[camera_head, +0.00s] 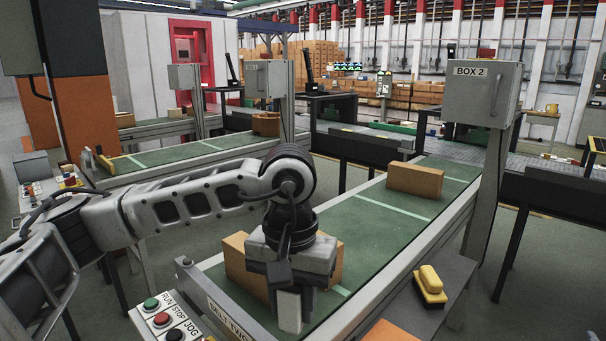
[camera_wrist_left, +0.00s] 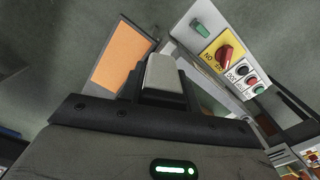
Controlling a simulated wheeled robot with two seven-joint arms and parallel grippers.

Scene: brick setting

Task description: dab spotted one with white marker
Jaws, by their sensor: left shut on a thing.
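My left gripper (camera_head: 290,288) points down over the near end of the green belt, in front of a tan brick (camera_head: 238,260) that it partly hides. It is shut on a pale, blocky piece (camera_head: 290,312), seemingly the white marker, which also shows in the left wrist view (camera_wrist_left: 163,72). I cannot tell whether the piece touches anything. A second tan brick (camera_head: 415,181) stands farther along the belt. I see no clear spots on either brick; much of the near one's face is hidden. My right gripper is not in view.
The green belt (camera_head: 385,222) is clear between the bricks. A yellow block-like tool (camera_head: 430,286) lies on the grey side shelf (camera_head: 455,275), near an orange pad (camera_head: 390,332). A button panel (camera_head: 163,320) is at the near left; the BOX 2 post (camera_head: 488,190) stands far right.

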